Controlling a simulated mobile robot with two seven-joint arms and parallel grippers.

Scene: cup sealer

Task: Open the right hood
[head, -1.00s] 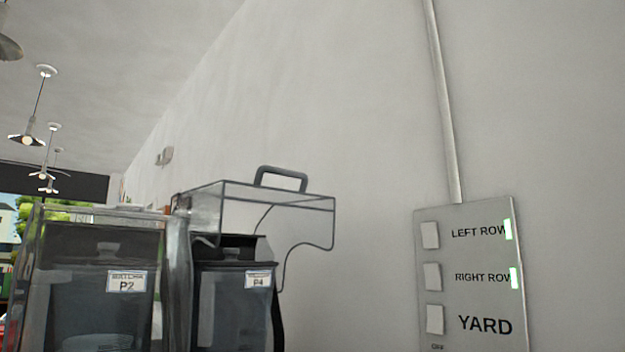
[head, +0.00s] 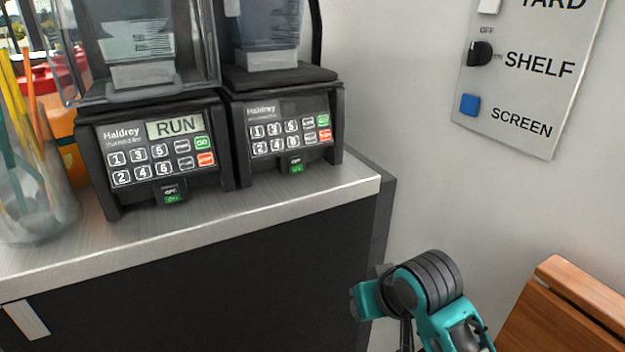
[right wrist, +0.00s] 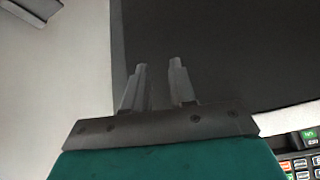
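The right blender base (head: 285,130) stands on the counter with a dark keypad and a blank display. Its jar (head: 268,35) is cut off by the top of the head view. A dark curved edge (head: 317,50) to the right of the jar seems to be part of the right hood; its handle is out of view. My right arm shows at the lower right of the head view, below the counter level and apart from the machine. In the right wrist view my right gripper (right wrist: 158,64) has two fingers apart with nothing between them. My left gripper is not in view.
The left blender (head: 155,150) reads RUN, with a clear hood (head: 205,45) around its jar. A glass of straws (head: 30,200) stands left on the counter (head: 270,210). A switch panel (head: 530,75) is on the wall. A wooden piece (head: 570,310) is at lower right.

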